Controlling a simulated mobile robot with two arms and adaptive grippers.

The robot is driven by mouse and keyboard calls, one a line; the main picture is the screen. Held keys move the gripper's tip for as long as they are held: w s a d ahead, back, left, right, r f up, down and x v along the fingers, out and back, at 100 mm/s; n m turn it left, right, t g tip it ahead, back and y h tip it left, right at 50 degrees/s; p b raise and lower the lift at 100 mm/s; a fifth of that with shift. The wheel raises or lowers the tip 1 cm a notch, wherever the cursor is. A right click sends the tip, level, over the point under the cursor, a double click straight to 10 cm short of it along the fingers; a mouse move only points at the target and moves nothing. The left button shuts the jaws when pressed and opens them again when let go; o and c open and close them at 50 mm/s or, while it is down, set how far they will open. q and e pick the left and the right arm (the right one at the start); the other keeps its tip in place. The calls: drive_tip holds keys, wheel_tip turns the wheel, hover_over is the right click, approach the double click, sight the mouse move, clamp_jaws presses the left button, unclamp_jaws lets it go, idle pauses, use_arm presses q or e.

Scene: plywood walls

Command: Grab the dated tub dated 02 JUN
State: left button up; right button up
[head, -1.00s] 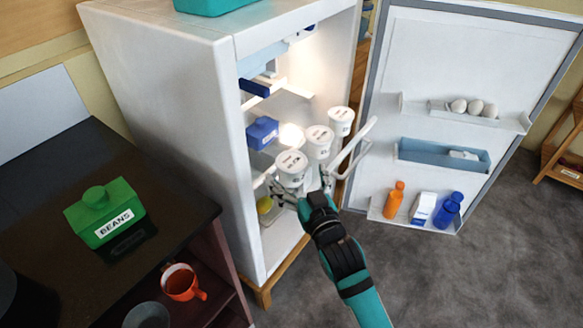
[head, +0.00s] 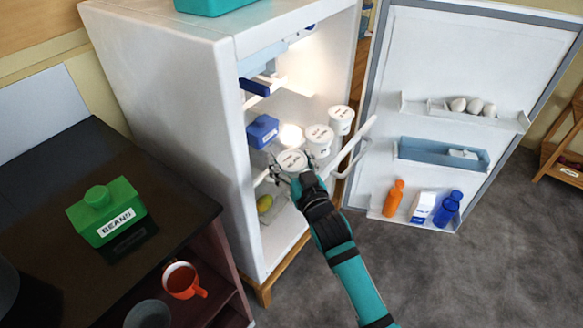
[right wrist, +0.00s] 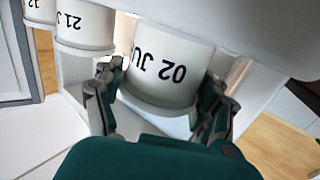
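Three white lidded tubs stand in a row on a shelf of the open fridge. The nearest tub (head: 291,161) is the one at my right gripper (head: 284,179). In the right wrist view this tub (right wrist: 168,68) shows upside-down print reading "02 JU", with the rest cut off. My right gripper (right wrist: 160,100) is open, with one finger on each side of the tub's lower part. The left finger looks slightly apart from it. The middle tub (head: 319,139) reads "21 J" in the wrist view (right wrist: 85,25). The far tub (head: 341,119) is behind. My left gripper is not in view.
A blue container (head: 262,131) sits on the shelf left of the tubs. A dark counter (head: 60,170) with a green BEANS box (head: 105,212) is at left.

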drive_tip(key=c, duration=0.7)
drive_tip(key=shift+c, duration=0.2)
drive_tip(key=shift+r, duration=0.15)
